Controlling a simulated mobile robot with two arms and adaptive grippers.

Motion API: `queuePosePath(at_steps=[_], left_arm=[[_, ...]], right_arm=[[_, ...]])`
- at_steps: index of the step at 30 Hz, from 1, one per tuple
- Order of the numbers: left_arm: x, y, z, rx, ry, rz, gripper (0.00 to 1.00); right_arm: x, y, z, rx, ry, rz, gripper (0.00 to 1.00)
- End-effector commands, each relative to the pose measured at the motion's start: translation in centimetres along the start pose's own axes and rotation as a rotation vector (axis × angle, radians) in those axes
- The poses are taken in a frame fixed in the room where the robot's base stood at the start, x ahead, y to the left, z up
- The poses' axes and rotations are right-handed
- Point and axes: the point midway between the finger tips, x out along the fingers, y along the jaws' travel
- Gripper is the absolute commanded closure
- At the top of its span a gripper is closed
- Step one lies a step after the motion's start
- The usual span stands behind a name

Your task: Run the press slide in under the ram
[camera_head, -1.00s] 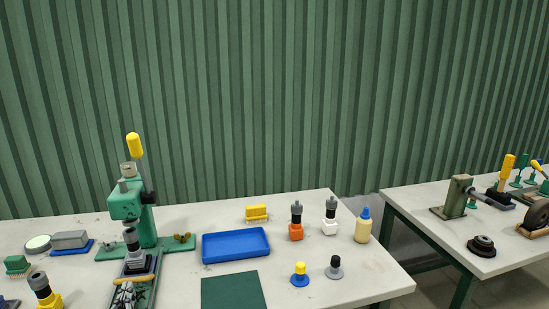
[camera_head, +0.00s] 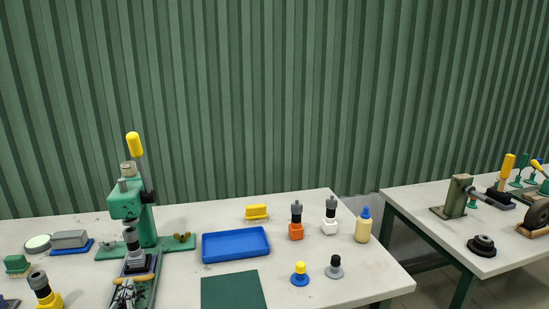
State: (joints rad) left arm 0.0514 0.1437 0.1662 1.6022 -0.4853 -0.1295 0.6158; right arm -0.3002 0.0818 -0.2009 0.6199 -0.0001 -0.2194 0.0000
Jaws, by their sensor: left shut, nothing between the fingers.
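The green arbor press (camera_head: 128,207) stands on the left table, with a yellow-tipped lever raised above it. Its slide (camera_head: 150,285) runs out in front toward the bottom edge of the picture. A grey and black fitting (camera_head: 131,239) stands upright on the slide, in front of the press body. A yellow-orange handle bar (camera_head: 154,276) crosses the slide's near end. My left gripper (camera_head: 131,284) is shut and empty at this bar and hides its middle. I cannot tell whether it touches the bar. My right gripper is out of view.
A blue tray (camera_head: 236,259) and a dark green mat (camera_head: 232,290) lie right of the press. Fittings on orange (camera_head: 296,232) and white (camera_head: 330,228) bases stand farther right. A yellow-based fitting (camera_head: 45,296) stands at the left front. Bare tabletop lies around the mat.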

Motion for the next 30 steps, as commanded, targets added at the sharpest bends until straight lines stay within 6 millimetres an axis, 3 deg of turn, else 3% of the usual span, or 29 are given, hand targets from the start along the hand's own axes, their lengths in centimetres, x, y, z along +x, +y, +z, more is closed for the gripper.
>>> queuePosePath(at_steps=[30], left_arm=[[0.55,0.00,-0.30,0.001,0.004,0.001,1.00]], right_arm=[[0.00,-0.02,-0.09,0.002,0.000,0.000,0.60]])
